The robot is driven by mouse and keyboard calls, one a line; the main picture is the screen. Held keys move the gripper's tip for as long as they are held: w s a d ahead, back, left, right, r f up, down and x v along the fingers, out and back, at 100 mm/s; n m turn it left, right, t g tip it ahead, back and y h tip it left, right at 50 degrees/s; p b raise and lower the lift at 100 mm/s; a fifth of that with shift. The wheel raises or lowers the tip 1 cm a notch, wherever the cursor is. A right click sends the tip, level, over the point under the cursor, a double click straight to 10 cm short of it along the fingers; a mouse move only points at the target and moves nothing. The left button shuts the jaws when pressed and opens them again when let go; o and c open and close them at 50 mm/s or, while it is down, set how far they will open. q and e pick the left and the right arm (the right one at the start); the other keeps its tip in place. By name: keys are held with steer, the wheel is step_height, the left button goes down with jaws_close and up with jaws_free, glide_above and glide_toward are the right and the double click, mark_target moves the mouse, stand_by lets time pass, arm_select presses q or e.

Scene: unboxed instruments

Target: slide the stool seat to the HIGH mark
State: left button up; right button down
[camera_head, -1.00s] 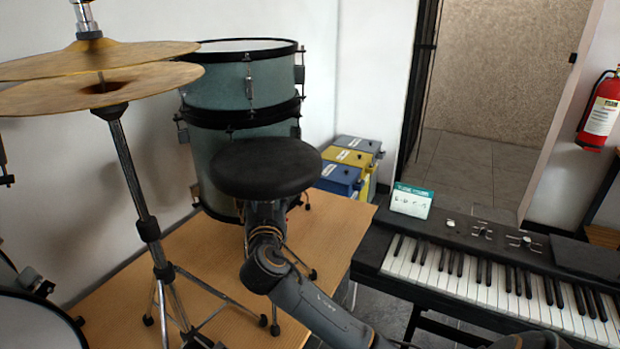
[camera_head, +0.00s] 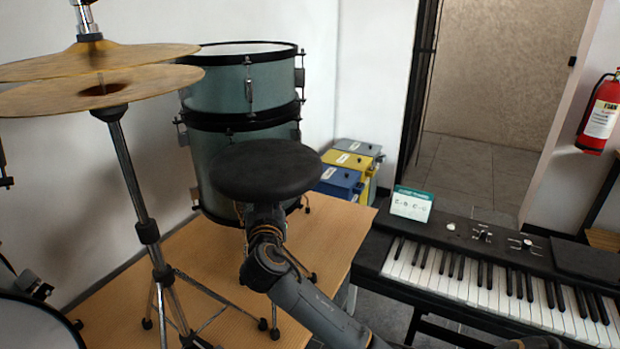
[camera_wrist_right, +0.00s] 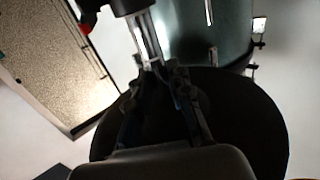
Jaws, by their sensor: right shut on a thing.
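The stool seat (camera_head: 266,168) is a round black disc, level, in front of the teal drums in the head view. My right arm comes up from below, with its gripper under the seat and mostly hidden there. In the right wrist view, the seat's dark underside (camera_wrist_right: 245,125) lies behind my right gripper (camera_wrist_right: 165,78). Its fingers are shut on the bright metal seat post (camera_wrist_right: 148,38) close under the seat. A black collar (camera_wrist_right: 126,4) sits farther along the post. I cannot make out a HIGH mark. My left gripper is not in view.
Teal drums (camera_head: 245,85) stand close behind the seat on a wooden platform (camera_head: 335,232). A cymbal stand (camera_head: 137,190) with two cymbals is at left. A keyboard (camera_head: 480,270) with a card (camera_head: 411,204) stands at right. Several coloured boxes (camera_head: 340,182) are behind.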

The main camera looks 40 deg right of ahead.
steer(key=shift+r, duration=0.3)
steer(key=shift+r+p, duration=1.4)
steer(key=shift+r, duration=0.65)
steer(key=c, duration=1.1)
jaws_free()
steer(key=shift+d, duration=0.1)
steer(key=shift+f, duration=0.1)
